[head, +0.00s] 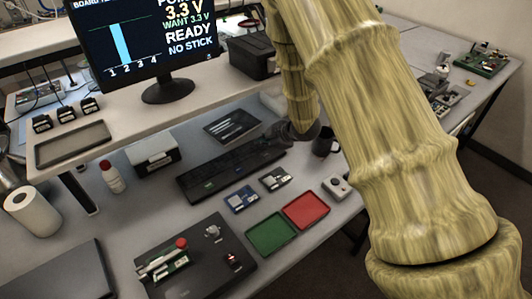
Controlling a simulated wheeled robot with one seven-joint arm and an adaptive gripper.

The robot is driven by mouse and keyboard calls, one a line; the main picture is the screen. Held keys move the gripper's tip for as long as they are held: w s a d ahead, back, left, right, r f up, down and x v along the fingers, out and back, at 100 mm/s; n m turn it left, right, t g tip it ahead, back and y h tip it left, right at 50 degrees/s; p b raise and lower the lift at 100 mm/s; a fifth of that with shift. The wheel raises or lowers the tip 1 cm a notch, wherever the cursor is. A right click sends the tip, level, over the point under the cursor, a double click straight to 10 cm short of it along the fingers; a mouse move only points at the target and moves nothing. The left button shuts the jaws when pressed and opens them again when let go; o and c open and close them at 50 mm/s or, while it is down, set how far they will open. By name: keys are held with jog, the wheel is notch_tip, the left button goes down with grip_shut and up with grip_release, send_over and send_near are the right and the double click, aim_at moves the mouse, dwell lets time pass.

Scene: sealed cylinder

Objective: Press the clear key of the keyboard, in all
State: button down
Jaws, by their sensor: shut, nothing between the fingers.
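The black keyboard (222,172) lies on the grey desk, below the monitor shelf. A small greenish mark shows near its left end; key labels are too small to read, so I cannot tell which key is clear. My arm comes down from the top right, and my dark gripper (272,145) is at the keyboard's right end, partly hiding it. It is shut and empty. I cannot tell whether its fingertips touch a key. The monitor (140,40) reads "3.3 V", "WANT 3.3 V", "READY" and "NO STICK", with one tall bar over 1.
A dark mug (325,143) stands close right of my gripper. Blue (241,199) and dark (275,179) boards lie in front of the keyboard, with green (271,233) and red (306,210) trays nearer. A black test fixture (205,270) sits front left. The shelf edge overhangs behind.

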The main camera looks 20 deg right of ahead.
jog(key=shift+r+p, duration=0.8)
jog(key=shift+r, duration=0.55)
jog(key=shift+f, duration=0.1)
